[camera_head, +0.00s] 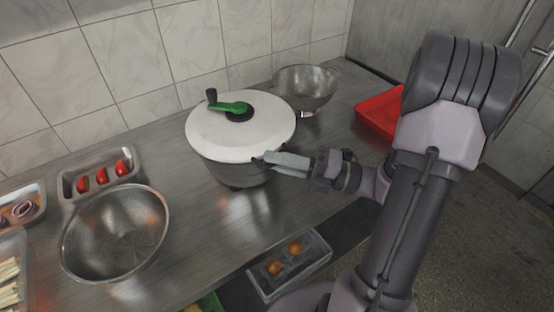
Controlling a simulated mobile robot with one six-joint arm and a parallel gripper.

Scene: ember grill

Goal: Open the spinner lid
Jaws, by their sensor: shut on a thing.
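The salad spinner (228,175) stands upright on the steel counter, with a grey bowl below. Its white lid (215,135) sits on top and looks level and closed. A green crank (232,108) with a dark knob (211,95) is on the lid. My gripper (268,160) reaches in from the right at the lid's front right edge. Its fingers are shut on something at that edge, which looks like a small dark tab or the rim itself. The fingers hide most of the gripped part.
A steel bowl (72,247) is at the front left, near a tray of tomatoes (68,186). A colander (305,88) stands behind the spinner. A red tray (374,112) is at the right. A tray with onions (309,262) lies at the front edge. Tiled wall (180,40) closes the back.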

